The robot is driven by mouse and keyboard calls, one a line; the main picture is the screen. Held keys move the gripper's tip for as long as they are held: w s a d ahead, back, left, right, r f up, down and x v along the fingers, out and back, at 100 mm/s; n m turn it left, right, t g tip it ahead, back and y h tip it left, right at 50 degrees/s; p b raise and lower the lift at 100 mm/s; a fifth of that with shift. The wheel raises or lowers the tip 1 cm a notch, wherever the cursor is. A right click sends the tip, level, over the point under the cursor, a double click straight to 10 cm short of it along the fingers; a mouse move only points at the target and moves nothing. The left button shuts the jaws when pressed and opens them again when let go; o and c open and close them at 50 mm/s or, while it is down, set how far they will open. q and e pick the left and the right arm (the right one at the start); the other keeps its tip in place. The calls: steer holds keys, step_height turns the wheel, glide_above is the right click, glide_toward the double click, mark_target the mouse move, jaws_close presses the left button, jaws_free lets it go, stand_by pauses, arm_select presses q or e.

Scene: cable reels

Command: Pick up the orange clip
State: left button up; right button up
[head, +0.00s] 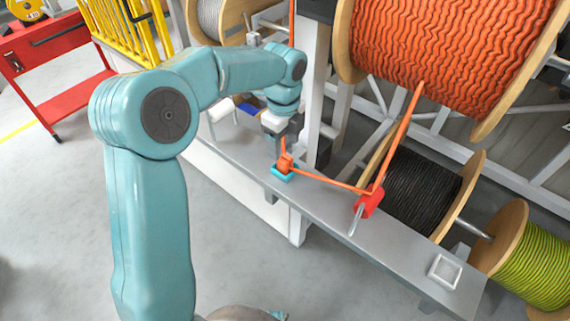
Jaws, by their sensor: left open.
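The orange clip (286,163) sits in a small blue holder (279,174) on the grey bench ledge. An orange cable (332,182) runs from the clip to a red guide block (370,201), then up to the large orange reel. My left gripper (281,143) points down just above the clip, open, with nothing seen held between its fingers. Its fingers are small and partly hidden by the hand, so I cannot tell whether they touch the clip. My right gripper is not in view.
The orange cable reel (450,40) hangs over the ledge (400,248) at the upper right. A square tray (445,271) sits at the ledge's right end. A red cart (55,70) stands far left.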

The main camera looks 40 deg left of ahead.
arm_select(q)
step_height(320, 180, down, 5)
steer(key=shift+w+d, duration=0.1)
steer(key=shift+d, duration=0.05)
steer(key=shift+s+d+r, duration=0.1)
steer(key=shift+s+r, duration=0.05)
steer(key=shift+s, duration=0.05)
steer(key=shift+w, duration=0.15)
steer(key=c, duration=1.1)
steer(key=shift+c, duration=0.3)
step_height(320, 180, up, 20)
steer(key=p, duration=0.3)
step_height(320, 180, up, 5)
steer(key=p, duration=0.6)
glide_above(285, 158)
